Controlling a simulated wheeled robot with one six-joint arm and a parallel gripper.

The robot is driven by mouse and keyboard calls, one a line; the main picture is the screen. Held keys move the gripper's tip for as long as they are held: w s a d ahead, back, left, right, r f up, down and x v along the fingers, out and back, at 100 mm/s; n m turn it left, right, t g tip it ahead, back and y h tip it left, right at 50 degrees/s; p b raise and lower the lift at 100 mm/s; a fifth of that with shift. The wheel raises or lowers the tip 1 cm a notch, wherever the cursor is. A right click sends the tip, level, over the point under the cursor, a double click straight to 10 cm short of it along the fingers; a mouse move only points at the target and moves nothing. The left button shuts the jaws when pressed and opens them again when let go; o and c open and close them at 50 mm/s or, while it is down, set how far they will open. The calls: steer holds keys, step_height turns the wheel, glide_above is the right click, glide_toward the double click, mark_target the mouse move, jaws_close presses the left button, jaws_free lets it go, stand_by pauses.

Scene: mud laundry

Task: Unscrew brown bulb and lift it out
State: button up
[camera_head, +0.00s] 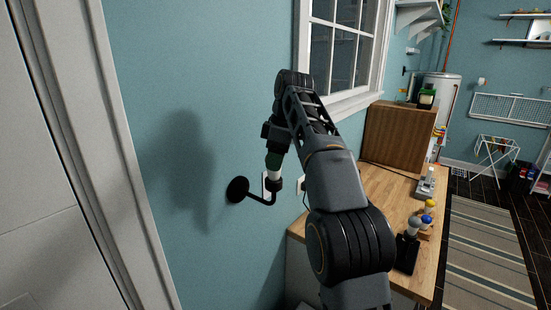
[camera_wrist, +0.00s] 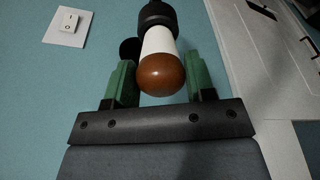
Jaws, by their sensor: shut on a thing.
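The brown bulb (camera_wrist: 162,75) shows in the wrist view, with a round brown tip and a white neck. Its neck runs into the black socket (camera_wrist: 158,14) of the wall lamp, and no gap shows there. My gripper (camera_wrist: 160,68) is shut on the bulb, with a green finger pad on each side of it. In the head view, the socket (camera_head: 276,185) sits at the end of the lamp's bent black arm (camera_head: 260,199), and the bulb's white part (camera_head: 274,173) stands upright above it. The brown tip is hidden there by my gripper (camera_head: 274,162).
A white switch (camera_wrist: 68,20) is on the blue wall near the lamp. The wooden counter (camera_head: 385,190) at right holds a yellow bulb (camera_head: 430,205), a grey bulb (camera_head: 413,224), a blue-topped bulb (camera_head: 426,219) and a brown cabinet (camera_head: 395,138). A window (camera_head: 338,55) is above.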

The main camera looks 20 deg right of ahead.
stand_by(0.3)
steer(key=n, duration=0.3)
steer(key=shift+w+g, duration=0.1)
steer(key=shift+g, duration=0.2)
steer(key=o, duration=1)
steer(key=c, duration=0.4)
